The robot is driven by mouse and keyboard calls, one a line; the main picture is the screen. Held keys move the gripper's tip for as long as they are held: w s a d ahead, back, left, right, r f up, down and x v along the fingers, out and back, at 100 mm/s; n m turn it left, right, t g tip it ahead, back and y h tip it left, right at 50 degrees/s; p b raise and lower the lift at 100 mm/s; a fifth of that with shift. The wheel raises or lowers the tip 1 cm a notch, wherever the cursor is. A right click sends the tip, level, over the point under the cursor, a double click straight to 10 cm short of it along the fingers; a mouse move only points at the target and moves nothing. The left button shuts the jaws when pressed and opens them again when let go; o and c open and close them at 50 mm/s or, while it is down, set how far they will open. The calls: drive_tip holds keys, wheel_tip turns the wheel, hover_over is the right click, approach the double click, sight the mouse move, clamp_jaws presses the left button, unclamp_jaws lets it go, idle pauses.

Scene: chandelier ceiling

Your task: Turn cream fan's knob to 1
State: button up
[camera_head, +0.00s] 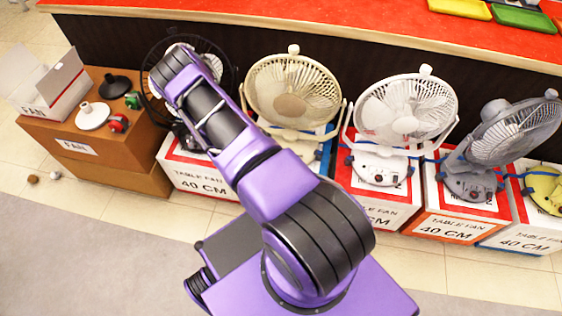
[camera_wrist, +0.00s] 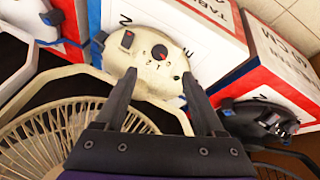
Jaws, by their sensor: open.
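The cream fan (camera_head: 292,90) stands on a box in a row in the head view, its base mostly behind my arm. In the wrist view its cream base (camera_wrist: 134,66) carries a round dark knob (camera_wrist: 159,52) with a red mark. A small dark switch with red sits left of the knob. The fan's cream grille (camera_wrist: 50,135) fills the lower left. My gripper (camera_wrist: 158,75) is open and empty. Its fingers are spread over the base, one on each side below the knob in the picture. I cannot tell whether they touch the base. My gripper is not distinguishable in the head view.
A white fan (camera_head: 405,110) and a grey fan (camera_head: 512,128) stand right of the cream fan. A black fan (camera_head: 218,62) is partly behind my arm at left; its dark base (camera_wrist: 258,120) shows in the wrist view.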

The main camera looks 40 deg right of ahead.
drive_tip(key=b+x, duration=0.2)
drive_tip(key=x, duration=0.8)
drive_tip(key=shift+d+f, duration=0.2)
drive_tip(key=shift+f, duration=0.15)
clamp_jaws()
